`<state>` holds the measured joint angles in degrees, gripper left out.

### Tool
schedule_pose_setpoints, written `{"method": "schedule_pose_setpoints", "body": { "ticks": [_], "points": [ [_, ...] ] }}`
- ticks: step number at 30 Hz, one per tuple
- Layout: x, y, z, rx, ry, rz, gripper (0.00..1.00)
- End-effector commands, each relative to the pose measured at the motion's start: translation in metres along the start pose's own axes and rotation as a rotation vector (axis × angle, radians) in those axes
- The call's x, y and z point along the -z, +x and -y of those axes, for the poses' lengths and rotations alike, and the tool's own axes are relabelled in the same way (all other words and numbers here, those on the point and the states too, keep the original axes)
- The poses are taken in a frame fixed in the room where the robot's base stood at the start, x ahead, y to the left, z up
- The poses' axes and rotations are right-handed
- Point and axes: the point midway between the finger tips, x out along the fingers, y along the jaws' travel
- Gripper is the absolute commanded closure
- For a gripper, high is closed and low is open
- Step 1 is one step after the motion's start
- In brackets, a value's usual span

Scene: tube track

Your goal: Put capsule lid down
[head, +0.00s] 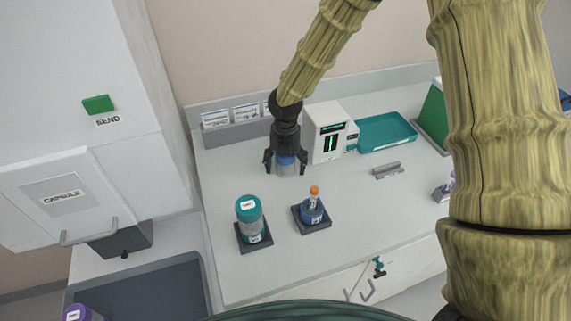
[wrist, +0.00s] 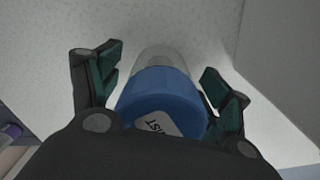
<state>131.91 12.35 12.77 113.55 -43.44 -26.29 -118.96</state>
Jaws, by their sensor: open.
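The capsule lid, with a blue top (wrist: 160,95) and a clear body (wrist: 166,62), is between the fingers of my gripper (wrist: 160,92) in the wrist view. The fingers are open, with a gap on each side of it. In the head view my gripper (head: 286,164) points down over the lid (head: 287,170), which appears to stand on the counter (head: 350,205). The blue capsule base (head: 312,214) holds an orange-capped tube (head: 314,192) on a dark square stand (head: 325,226), in front of the lid and slightly right.
A teal-topped capsule (head: 248,208) stands on another dark holder (head: 257,248). A white device (head: 328,130) is close to my gripper's right. A teal tray (head: 386,131) lies behind right, and a small grey rack (head: 388,170) is on the counter.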

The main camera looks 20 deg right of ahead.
Motion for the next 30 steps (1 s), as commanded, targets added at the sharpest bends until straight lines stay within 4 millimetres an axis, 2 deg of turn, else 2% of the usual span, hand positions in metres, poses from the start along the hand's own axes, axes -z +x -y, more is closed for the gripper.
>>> {"method": "schedule_pose_setpoints", "body": {
  "ticks": [5,21,30],
  "points": [
    [-0.001,-0.009,0.0,-0.001,0.001,0.001,0.22],
    [-0.001,-0.09,0.0,-0.002,0.0,0.002,0.22],
    [0.0,-0.119,-0.001,-0.001,0.001,0.0,0.22]
  ]
}}
